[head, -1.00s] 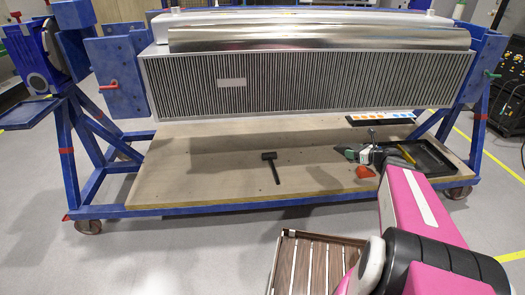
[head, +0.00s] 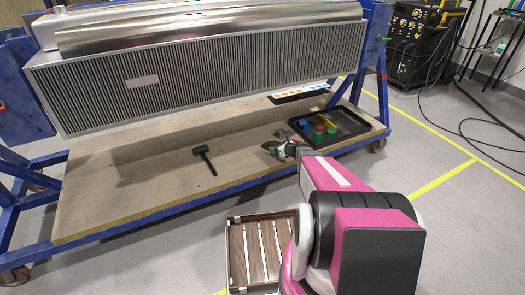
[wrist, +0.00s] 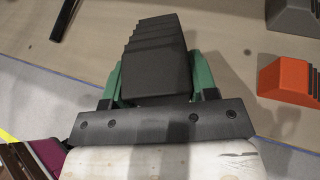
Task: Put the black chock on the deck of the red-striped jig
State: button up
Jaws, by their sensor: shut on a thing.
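My gripper (wrist: 158,88) is shut on the black chock (wrist: 155,65), a dark stepped wedge held between green fingers in the wrist view. The chock is over the wooden deck (head: 120,180) of the blue-framed jig; I cannot tell whether it touches the wood. In the head view my gripper (head: 283,150) is at the deck's front edge, left of a black tray; the chock is hard to make out there. A red band shows on the jig's right leg (head: 382,76).
An orange chock (wrist: 290,82) and a dark grey chock (wrist: 294,17) lie right of mine. A black mallet (head: 205,160) lies mid-deck. The black tray (head: 362,130) holds coloured pieces. A finned block (head: 200,90) hangs above the deck. A slatted wooden crate (head: 237,255) stands in front.

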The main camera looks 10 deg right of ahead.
send_over(270, 155)
notch_tip(270, 155, down, 6)
jog(key=shift+a+r, duration=0.1)
jog(key=shift+r, duration=0.1)
jog(key=shift+f, duration=2)
jog(key=shift+f, duration=0.1)
jog(key=o, duration=1.1)
